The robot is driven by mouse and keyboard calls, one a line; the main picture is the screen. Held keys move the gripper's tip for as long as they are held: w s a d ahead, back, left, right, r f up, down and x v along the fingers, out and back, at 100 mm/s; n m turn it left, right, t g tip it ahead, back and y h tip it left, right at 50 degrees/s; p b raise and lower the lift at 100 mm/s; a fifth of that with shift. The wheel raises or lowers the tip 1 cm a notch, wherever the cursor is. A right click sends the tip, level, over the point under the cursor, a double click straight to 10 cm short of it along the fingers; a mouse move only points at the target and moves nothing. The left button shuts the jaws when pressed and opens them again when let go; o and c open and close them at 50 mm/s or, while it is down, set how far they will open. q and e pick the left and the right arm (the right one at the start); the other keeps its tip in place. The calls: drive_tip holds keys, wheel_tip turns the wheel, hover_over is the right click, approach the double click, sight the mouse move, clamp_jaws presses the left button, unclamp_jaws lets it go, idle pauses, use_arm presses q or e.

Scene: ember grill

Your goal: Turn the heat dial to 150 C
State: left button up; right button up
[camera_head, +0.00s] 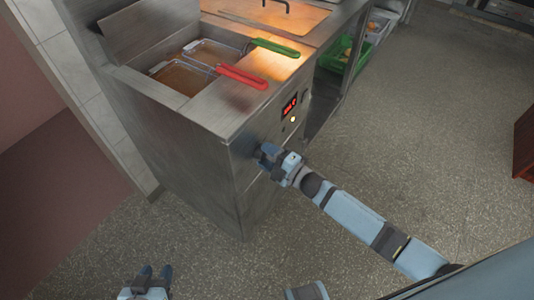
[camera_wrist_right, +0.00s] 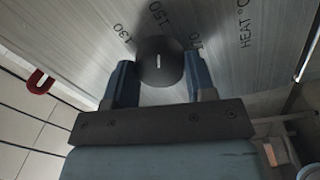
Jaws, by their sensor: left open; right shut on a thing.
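The heat dial (camera_wrist_right: 160,68) is a round dark knob on the steel front panel, with a short white pointer line. In the right wrist view the line stands about upright, towards the 150 mark (camera_wrist_right: 158,13). The 130 mark (camera_wrist_right: 122,34) is to its left; a mark to its right is partly hidden by a finger. My right gripper (camera_wrist_right: 161,78) is shut on the dial, one finger on each side. In the head view my right gripper (camera_head: 268,156) is at the fryer front and covers the dial. My left gripper (camera_head: 154,273) is open and empty, low over the floor.
The fryer (camera_head: 160,120) has two baskets, with a red handle (camera_head: 242,77) and a green handle (camera_head: 275,47). The floor in front is clear.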

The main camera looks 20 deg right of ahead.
idle(0.5)
drive_tip(key=o, duration=0.9)
drive_tip(key=v, duration=1.4)
